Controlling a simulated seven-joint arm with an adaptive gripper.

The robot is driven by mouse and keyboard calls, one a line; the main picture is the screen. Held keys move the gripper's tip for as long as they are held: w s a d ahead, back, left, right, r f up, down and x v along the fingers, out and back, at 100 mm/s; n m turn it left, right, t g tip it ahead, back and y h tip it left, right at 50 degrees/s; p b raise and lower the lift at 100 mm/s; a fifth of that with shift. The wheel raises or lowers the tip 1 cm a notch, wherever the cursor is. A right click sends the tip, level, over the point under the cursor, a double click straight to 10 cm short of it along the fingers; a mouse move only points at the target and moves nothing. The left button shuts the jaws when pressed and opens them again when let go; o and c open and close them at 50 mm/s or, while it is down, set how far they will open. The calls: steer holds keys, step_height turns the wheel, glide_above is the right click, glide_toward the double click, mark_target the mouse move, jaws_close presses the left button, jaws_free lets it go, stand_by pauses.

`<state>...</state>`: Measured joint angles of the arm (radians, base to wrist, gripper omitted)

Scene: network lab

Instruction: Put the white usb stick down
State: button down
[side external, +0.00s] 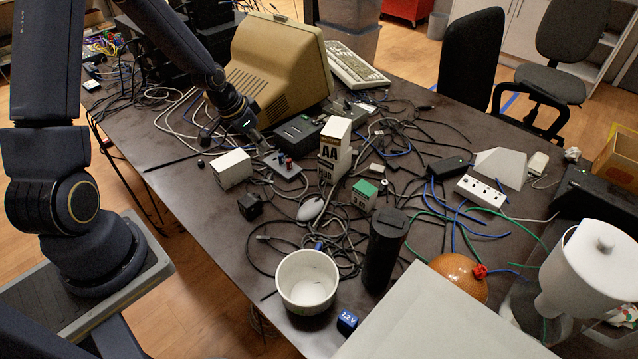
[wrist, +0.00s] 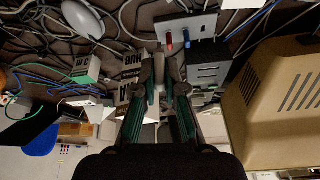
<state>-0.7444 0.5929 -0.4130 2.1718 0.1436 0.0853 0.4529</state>
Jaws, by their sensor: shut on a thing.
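The beige monitor (side external: 280,65) stands behind my gripper. Loose cables cover much of the table. A white tub (side external: 307,282) stands at the front edge.

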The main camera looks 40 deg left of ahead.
steer(key=w+d+f+m+g+h, duration=0.1)
steer(key=d+f+m, duration=0.25)
steer(key=d, duration=0.85)
steer(key=w+d+f+m+h, duration=0.15)
steer(key=d+m, duration=0.25)
steer(key=d, duration=0.8)
steer(key=f, duration=0.5)
steer(key=d+f, duration=0.1)
steer(key=f, duration=0.1)
steer(key=shift+f, duration=0.55)
steer(key=shift+f, duration=0.15)
steer(key=c, duration=1.2)
jaws_free()
steer(key=shift+c, duration=0.2)
